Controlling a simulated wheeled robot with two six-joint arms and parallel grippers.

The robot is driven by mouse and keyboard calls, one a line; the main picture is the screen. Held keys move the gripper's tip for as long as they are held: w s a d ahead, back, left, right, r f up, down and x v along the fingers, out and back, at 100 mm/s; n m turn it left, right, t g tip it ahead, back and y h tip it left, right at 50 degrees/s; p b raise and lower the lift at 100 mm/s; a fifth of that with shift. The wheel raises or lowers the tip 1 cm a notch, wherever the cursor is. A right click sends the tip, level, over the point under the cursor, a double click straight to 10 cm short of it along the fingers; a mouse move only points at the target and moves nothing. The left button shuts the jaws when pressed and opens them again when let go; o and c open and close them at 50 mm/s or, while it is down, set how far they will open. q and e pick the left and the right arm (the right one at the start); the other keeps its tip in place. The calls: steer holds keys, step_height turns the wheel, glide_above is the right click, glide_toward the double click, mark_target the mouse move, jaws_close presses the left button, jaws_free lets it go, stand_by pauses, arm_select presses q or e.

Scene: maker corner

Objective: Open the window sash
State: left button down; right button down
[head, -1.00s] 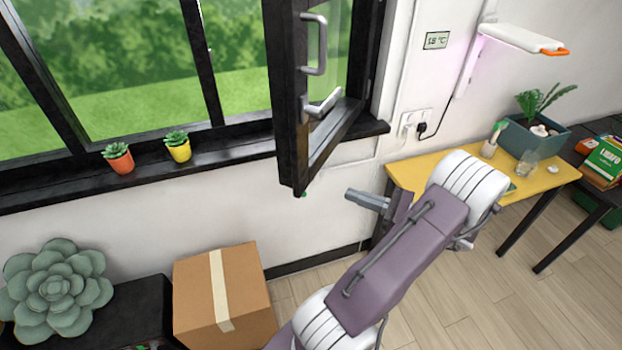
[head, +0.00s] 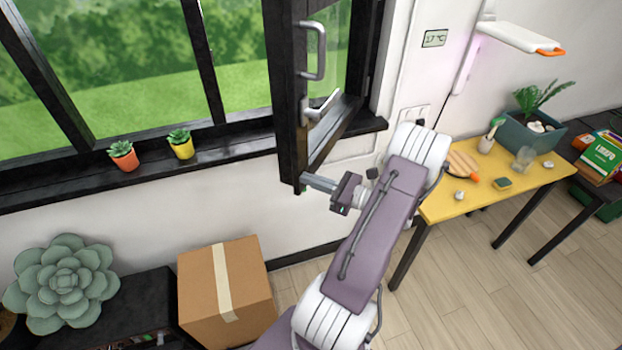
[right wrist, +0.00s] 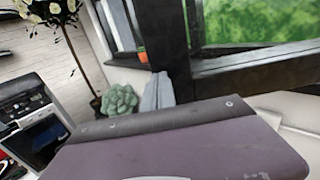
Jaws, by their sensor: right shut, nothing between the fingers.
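The window sash (head: 289,110) has a dark frame and stands swung inward, at an angle to the window opening. A grey pull handle (head: 317,50) and a grey lever (head: 322,106) are on it. My right gripper (head: 312,181) is shut and empty, at the sash's lower free corner; I cannot tell whether it touches. In the right wrist view its grey fingers (right wrist: 157,92) show in front of dark window framing (right wrist: 172,45). My left gripper is not in view.
Potted plants, one orange (head: 123,157) and one yellow (head: 181,147), stand on the sill. A cardboard box (head: 255,283) and a large succulent (head: 63,283) are below. A yellow table (head: 447,205) with small items stands right of my arm.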

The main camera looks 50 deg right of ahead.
mark_target(291, 172)
steer(key=shift+w, duration=0.1)
steer(key=x, duration=0.5)
steer(key=shift+w+a, duration=0.1)
steer(key=shift+w, duration=0.25)
steer(key=shift+w+a, duration=0.1)
steer(key=shift+w, duration=0.35)
steer(key=shift+s, duration=0.2)
